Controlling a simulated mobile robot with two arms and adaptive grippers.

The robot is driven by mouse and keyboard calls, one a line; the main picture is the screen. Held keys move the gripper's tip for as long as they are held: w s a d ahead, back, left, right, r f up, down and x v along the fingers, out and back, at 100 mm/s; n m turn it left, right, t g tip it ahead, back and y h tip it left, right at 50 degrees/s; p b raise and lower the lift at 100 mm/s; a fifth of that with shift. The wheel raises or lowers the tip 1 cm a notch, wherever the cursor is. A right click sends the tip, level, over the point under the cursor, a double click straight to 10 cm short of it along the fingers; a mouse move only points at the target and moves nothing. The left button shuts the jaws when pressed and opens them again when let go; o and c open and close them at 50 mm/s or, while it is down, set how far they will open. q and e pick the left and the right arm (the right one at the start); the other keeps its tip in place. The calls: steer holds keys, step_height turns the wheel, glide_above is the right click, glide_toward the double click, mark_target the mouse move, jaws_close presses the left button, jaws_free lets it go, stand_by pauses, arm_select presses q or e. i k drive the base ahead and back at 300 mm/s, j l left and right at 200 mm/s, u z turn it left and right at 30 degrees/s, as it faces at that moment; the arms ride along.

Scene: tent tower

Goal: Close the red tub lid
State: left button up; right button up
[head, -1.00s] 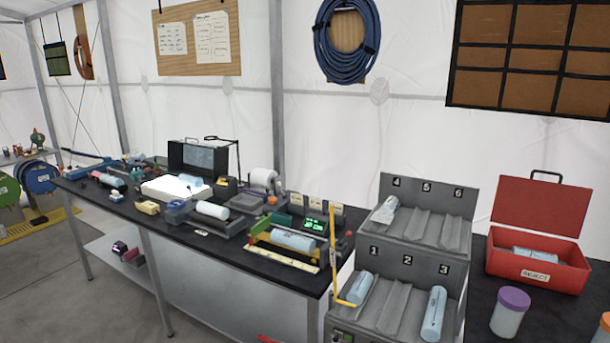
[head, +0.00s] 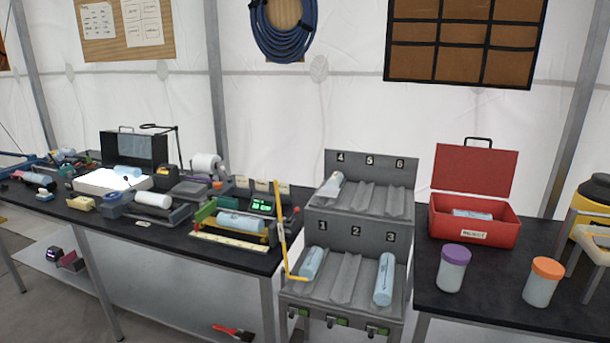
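The red tub (head: 468,234) stands on the dark table at the right, with a label on its front. Its red lid (head: 474,171) is open, raised upright at the back edge, with a dark handle on top. A light blue roll (head: 472,214) lies inside the tub. Neither of my grippers shows in the head view.
A jar with a purple lid (head: 453,268) and a jar with an orange lid (head: 542,282) stand in front of the tub. A grey numbered rack (head: 349,262) with light blue rolls stands to its left. A yellow-and-black object (head: 591,212) is at the right edge.

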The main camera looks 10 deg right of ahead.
mark_target(489, 172)
steer(key=z, duration=1.3)
steer(key=i+l+u, duration=0.2)
steer(key=l, duration=0.45)
steer(key=l+u, duration=0.2)
steer(key=l, duration=0.45)
steer(key=k, duration=0.05)
